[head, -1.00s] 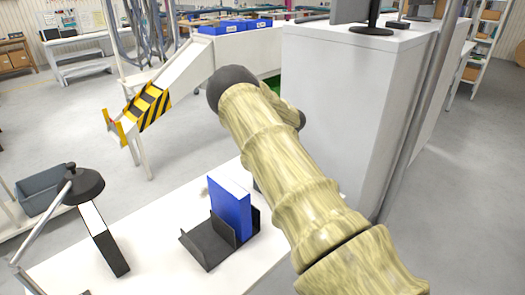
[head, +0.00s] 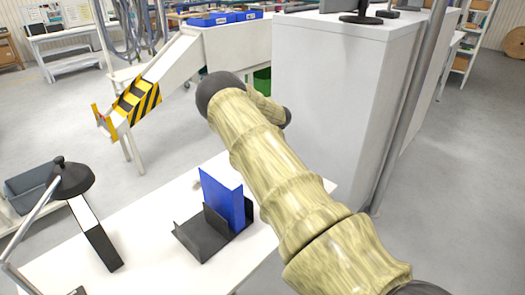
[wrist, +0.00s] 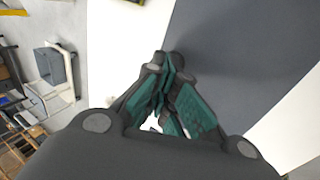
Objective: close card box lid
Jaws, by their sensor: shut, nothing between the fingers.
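My gripper (wrist: 168,62) shows in the wrist view with its teal-padded fingers drawn together at the tips and nothing held between them. Beyond the fingers is a plain dark grey surface (wrist: 245,45) with pale areas on either side; I cannot tell what it belongs to. In the head view my arm crosses the middle and right, and the gripper itself is hidden. No card box or lid can be made out for certain in either view.
A white table (head: 150,225) holds a blue upright item (head: 222,195) in a black holder (head: 200,238), and a dark lamp (head: 72,180). A tall white cabinet (head: 325,110) stands behind my arm. A striped yellow-black chute end (head: 138,102) is at left. Grey floor lies between.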

